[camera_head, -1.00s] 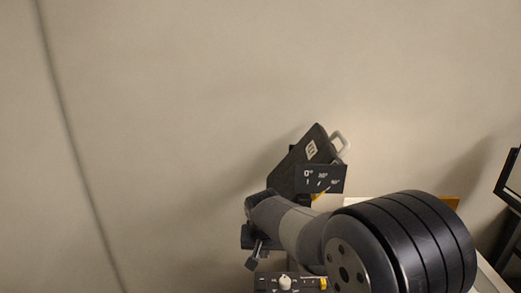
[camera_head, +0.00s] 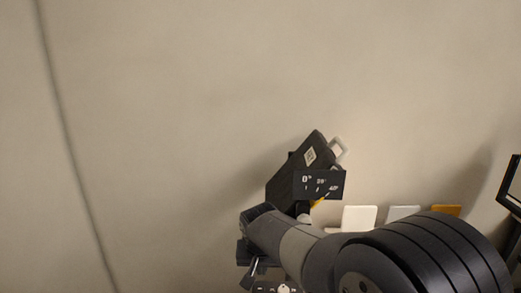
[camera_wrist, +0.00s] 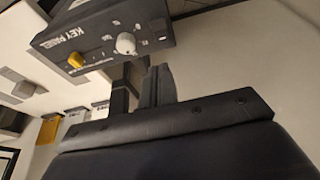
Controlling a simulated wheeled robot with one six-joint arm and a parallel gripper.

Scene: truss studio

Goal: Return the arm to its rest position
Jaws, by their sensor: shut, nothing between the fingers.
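My gripper (camera_wrist: 158,76) shows in the wrist view with its dark fingers together and nothing between them. The black key panel (camera_wrist: 100,34), with a white knob (camera_wrist: 125,43) and a yellow switch (camera_wrist: 75,60), is beyond the fingertips; a gap or contact is hard to judge. In the head view, my arm (camera_head: 400,262) reaches in from the lower right, its big dark joint nearest the camera. I cannot make out the fingers clearly there.
A tilted black unit with a white handle and an angle-marked plate (camera_head: 319,184) stands behind my arm. White (camera_head: 359,217), grey (camera_head: 404,213) and orange (camera_head: 447,210) pieces stand to its right. A dark frame (camera_head: 511,183) is at the right edge. The left side shows bare wall.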

